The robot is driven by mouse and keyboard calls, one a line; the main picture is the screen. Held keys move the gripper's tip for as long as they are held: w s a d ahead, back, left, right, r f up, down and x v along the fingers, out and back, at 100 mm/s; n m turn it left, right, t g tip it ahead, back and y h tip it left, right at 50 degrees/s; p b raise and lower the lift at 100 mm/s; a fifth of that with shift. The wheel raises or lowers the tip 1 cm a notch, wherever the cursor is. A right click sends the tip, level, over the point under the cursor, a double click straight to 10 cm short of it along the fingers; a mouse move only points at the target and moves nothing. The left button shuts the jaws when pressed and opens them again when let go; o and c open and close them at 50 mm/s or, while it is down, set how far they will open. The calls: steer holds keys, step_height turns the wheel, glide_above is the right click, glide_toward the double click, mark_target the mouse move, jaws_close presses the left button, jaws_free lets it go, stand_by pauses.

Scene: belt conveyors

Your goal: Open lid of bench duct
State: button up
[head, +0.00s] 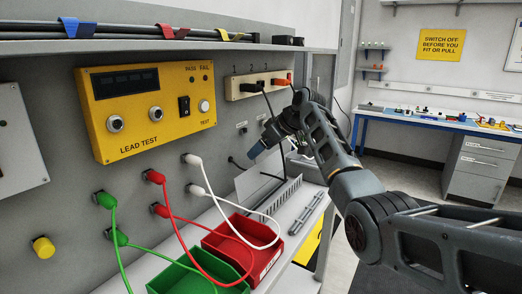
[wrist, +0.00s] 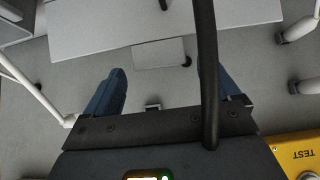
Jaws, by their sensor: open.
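The bench duct (head: 284,197) is a grey slotted channel on the bench, right of the red bin. A pale flat panel (head: 256,186) stands tilted along its back side; I cannot tell for sure whether this is the lid. My gripper (head: 258,149) is in front of the grey back panel, above the duct and apart from it. In the wrist view my gripper (wrist: 160,88) shows two blue fingers spread wide with nothing between their tips. A pale flat plate lies beyond them (wrist: 165,24), and a black cable crosses near the right finger.
A red bin (head: 266,262) and a green bin (head: 158,284) stand left of the duct. Red, green and white leads (head: 272,226) loop over them from the back panel. A socket strip (head: 258,84) with plugs is above my gripper. A loose grey slotted strip (head: 306,213) lies at the right.

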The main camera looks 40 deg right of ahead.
steer(key=v, duration=0.6)
steer(key=shift+r+b, duration=0.3)
steer(key=shift+b, duration=0.1)
steer(key=shift+s+d+f, duration=0.1)
steer(key=shift+s, duration=0.15)
